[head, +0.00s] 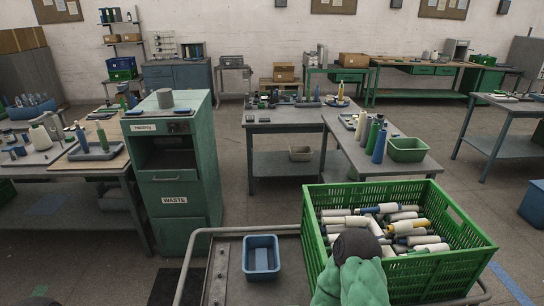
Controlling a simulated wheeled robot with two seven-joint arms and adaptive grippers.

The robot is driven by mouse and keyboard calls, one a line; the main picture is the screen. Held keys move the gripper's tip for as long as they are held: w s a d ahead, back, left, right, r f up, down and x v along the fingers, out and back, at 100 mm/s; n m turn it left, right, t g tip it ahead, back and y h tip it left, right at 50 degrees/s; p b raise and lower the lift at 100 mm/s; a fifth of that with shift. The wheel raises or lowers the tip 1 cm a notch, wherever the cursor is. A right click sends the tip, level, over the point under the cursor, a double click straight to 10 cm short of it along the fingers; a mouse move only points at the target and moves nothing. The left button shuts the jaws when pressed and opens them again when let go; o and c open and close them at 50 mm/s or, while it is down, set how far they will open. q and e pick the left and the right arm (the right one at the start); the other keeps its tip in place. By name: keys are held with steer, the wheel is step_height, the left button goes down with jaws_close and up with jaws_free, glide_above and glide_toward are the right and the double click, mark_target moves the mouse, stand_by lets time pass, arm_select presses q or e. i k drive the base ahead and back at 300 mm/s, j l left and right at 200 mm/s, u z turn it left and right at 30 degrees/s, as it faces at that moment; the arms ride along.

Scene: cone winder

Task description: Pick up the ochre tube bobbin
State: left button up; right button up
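A green slatted crate (466,252) at the lower right holds a jumble of white-wound bobbins with blue, dark, green and ochre tube ends. My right arm seems to rise from the bottom edge, green with a dark rounded end (357,243), over the crate's front left part. It hides some of the bobbins. Its fingers do not show, so I cannot tell whether it is open or holds anything. My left gripper is not in view.
The crate rests on a railed cart top (220,272) beside a small blue bin (262,258). A green waste cabinet (180,165) stands to the left. Behind is a table with cones and a green bin (407,150). Open floor lies between cabinet and table.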

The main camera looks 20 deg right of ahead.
mark_target(402, 227)
steer(key=l+z, duration=0.15)
steer(key=z, duration=3.35)
steer(key=i+l, duration=0.1)
steer(key=i, duration=0.75)
steer(key=i+l, duration=0.1)
steer(key=i, duration=0.8)
steer(key=i+u, duration=0.25)
steer(key=i, duration=0.25)
steer(key=i+u, duration=0.25)
steer(key=i, duration=0.25)
steer(key=i+l+u, duration=0.2)
steer(key=i, duration=0.25)
steer(key=i+l+u, duration=0.25)
steer(key=i, duration=0.25)
steer(key=i+j+u, duration=0.4)
steer(key=i+u, duration=0.4)
steer(key=i, duration=0.2)
steer(key=i+u, duration=0.45)
steer(key=i+l+u, duration=0.25)
steer(key=i+u, duration=0.15)
steer(key=i, duration=0.15)
steer(key=u, duration=0.5)
steer(key=i+u, duration=0.1)
steer(key=u, duration=0.4)
steer(key=l+u, duration=0.1)
steer(key=u, duration=0.4)
steer(key=i+l+u, duration=0.1)
steer(key=u, duration=0.4)
